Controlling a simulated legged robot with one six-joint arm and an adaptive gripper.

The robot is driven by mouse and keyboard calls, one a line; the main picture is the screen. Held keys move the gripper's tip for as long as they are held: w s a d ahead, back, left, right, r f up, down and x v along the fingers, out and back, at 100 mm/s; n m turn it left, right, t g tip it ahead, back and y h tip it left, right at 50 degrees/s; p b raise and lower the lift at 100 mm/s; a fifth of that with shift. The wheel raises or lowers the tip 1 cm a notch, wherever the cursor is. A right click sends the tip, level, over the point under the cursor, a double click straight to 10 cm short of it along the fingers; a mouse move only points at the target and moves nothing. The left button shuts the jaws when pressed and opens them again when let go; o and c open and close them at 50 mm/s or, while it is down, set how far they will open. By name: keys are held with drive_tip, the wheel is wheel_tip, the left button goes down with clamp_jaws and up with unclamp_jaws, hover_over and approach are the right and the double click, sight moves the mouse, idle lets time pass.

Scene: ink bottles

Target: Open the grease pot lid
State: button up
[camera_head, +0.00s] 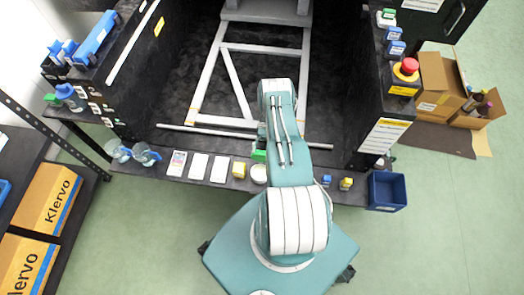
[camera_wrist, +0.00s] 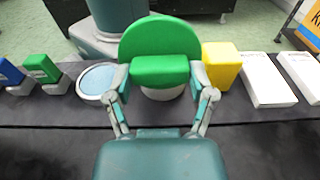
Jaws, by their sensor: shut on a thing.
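My gripper (camera_wrist: 160,84) is shut on a green lid (camera_wrist: 159,38), with its fingers on either side of the lid's thick green block. The lid's broad round plate shows behind the block in the wrist view. The white grease pot (camera_wrist: 162,93) shows below and behind the lid, mostly hidden. In the head view the pot (camera_head: 259,174) stands on the dark shelf, its pale round top exposed, and the green lid (camera_head: 259,155) shows just beyond it. The lid looks lifted off the pot. I cannot tell how wide the gap is.
A yellow block-shaped bottle (camera_wrist: 221,64) stands close beside the pot, with white boxes (camera_wrist: 264,80) beyond it. A round pale-blue dish (camera_wrist: 97,79), a green bottle (camera_wrist: 42,70) and a blue bottle (camera_wrist: 11,75) stand on the other side. The dark shelf's strip nearest the wrist camera is clear.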

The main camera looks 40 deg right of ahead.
drive_tip(key=shift+w+d, duration=0.15)
drive_tip(key=shift+w, duration=0.05)
drive_tip(key=o, duration=1.3)
drive_tip(key=shift+c, duration=0.2)
drive_tip(key=shift+r, duration=0.1)
wheel_tip(320, 180, up, 10)
drive_tip(key=shift+c, duration=0.3)
